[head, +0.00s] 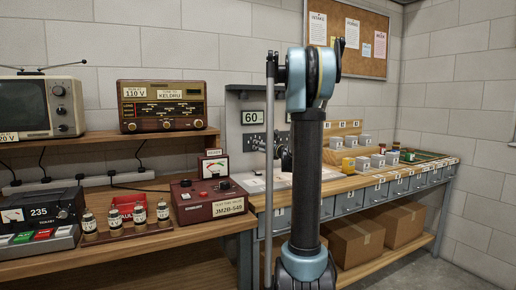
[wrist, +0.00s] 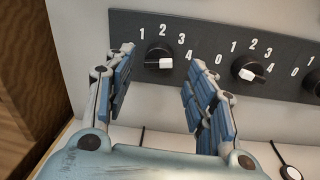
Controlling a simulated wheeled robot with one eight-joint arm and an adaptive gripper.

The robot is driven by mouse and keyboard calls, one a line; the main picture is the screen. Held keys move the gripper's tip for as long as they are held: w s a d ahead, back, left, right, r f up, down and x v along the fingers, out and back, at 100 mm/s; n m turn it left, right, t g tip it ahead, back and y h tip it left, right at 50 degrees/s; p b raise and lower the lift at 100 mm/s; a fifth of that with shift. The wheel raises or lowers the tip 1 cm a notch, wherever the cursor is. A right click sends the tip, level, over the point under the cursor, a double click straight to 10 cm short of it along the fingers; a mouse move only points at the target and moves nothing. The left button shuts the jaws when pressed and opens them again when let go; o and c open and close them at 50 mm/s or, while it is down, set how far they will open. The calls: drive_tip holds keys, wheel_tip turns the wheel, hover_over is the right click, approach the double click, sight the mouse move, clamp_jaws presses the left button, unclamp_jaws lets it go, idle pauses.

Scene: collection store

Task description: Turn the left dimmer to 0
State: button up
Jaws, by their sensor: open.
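The left dimmer (wrist: 158,55) is a black round knob with a white mark on its lower face, on a dark panel strip (wrist: 215,35). Numbers 1 to 4 show around it; its 0 is hidden behind my left finger. Which number the mark points at is unclear. My gripper (wrist: 163,62) is open, one finger on each side of this knob, with a gap visible to the right finger. In the head view my gripper (head: 285,158) is at the grey panel (head: 233,110), partly hidden by my arm.
A second dimmer (wrist: 248,68) is just right of my right finger, its white mark towards 4. A third knob (wrist: 314,82) is cut off at the right edge. A wooden board (wrist: 35,65) stands at the left. In the head view, a red box (head: 210,200) sits left of the panel.

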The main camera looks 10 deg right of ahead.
drive_tip(key=shift+x, duration=1.9)
drive_tip(key=c, duration=1.1)
